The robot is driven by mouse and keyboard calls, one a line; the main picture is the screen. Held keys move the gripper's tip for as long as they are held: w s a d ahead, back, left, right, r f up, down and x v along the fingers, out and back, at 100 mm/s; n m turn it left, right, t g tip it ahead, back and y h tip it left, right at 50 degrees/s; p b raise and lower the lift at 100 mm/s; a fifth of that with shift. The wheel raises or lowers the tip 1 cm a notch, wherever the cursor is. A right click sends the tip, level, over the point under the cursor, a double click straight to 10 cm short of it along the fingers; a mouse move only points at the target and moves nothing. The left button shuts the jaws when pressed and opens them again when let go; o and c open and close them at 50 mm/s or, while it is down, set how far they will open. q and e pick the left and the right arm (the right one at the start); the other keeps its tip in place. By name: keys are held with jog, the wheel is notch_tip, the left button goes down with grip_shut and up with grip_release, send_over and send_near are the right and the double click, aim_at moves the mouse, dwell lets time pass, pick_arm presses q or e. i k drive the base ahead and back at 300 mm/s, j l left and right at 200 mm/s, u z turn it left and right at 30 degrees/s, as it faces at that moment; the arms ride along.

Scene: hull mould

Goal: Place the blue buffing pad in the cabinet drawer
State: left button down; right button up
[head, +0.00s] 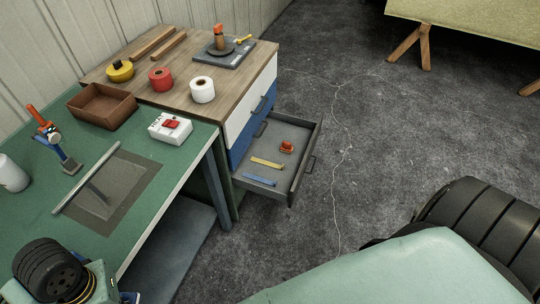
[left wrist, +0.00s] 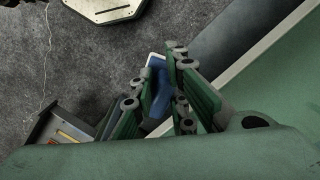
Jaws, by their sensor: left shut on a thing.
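The blue buffing pad (left wrist: 160,84), with a pale edge, is between the fingers of my left gripper (left wrist: 158,100) in the left wrist view. The gripper is shut on it, and the fingers hide part of it. In the head view only part of my left arm shows at the bottom left, in front of the green bench. The cabinet drawer (head: 284,133) is pulled open at the cabinet's right side. My right gripper is not in view.
The green bench (head: 170,190) holds a brown tray (head: 102,106), a white box with a red switch (head: 171,128) and a clamp (head: 53,140). Tape rolls stand on the wooden cabinet top (head: 180,100). The drawer has bare floor inside. The concrete floor beyond it is clear.

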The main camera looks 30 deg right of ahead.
aim_at(292, 135)
jog(key=i+l+z, duration=0.1)
jog(key=l, duration=0.4)
jog(key=i+l, duration=0.3)
jog(key=l, duration=0.2)
jog(key=i+l+z, duration=0.15)
jog(key=l, duration=0.35)
jog(key=i+l, duration=0.35)
jog(key=l, duration=0.15)
jog(key=i+l+z, duration=0.15)
jog(key=l, duration=0.3)
jog(key=i+l+z, duration=0.1)
jog(key=i+l, duration=0.55)
jog(key=l, duration=0.2)
jog(key=k+l+z, duration=0.05)
